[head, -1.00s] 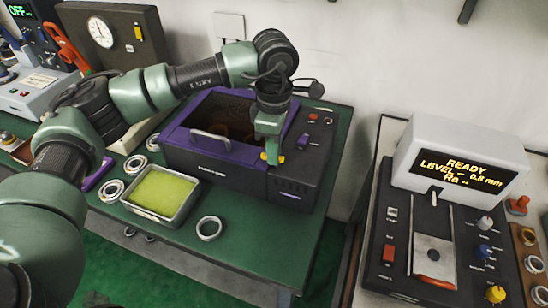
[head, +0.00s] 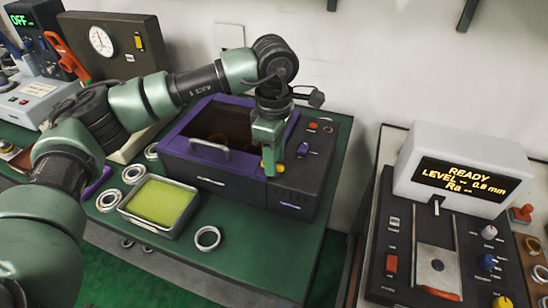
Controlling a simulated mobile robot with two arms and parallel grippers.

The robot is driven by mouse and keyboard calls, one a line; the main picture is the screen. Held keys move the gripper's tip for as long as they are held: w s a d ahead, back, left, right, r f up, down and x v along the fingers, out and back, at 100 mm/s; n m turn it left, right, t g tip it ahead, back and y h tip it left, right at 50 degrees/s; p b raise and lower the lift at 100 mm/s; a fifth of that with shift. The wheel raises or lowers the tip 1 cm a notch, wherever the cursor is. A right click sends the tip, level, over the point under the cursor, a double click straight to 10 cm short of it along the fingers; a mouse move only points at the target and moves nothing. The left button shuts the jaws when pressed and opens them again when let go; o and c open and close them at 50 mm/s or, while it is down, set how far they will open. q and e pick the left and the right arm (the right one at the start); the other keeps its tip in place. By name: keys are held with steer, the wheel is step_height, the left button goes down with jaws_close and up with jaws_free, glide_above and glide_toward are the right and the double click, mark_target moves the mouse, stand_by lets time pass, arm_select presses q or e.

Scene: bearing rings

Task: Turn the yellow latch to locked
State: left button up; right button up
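The yellow latch (head: 265,168) is on the front of the black and purple machine (head: 292,182), to the right of the lid handle. It is small and partly hidden by my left gripper, so I cannot tell which way it points. My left gripper (head: 272,170) reaches down over the machine from above, with its fingertips at the latch. The fingers seem to be around or against it; the gap between them is not clear. My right gripper is not in view.
The machine's purple-framed lid (head: 175,142) with a grey handle (head: 210,150) lies left of the latch. A tray with a yellow-green pad (head: 160,201) and a loose ring (head: 208,238) are in front. A control box with a display (head: 460,175) stands at right.

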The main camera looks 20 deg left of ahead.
arm_select(q)
step_height(320, 180, up, 8)
steer(key=shift+f+b, duration=0.15)
steer(key=shift+b, duration=0.35)
stand_by(0.4)
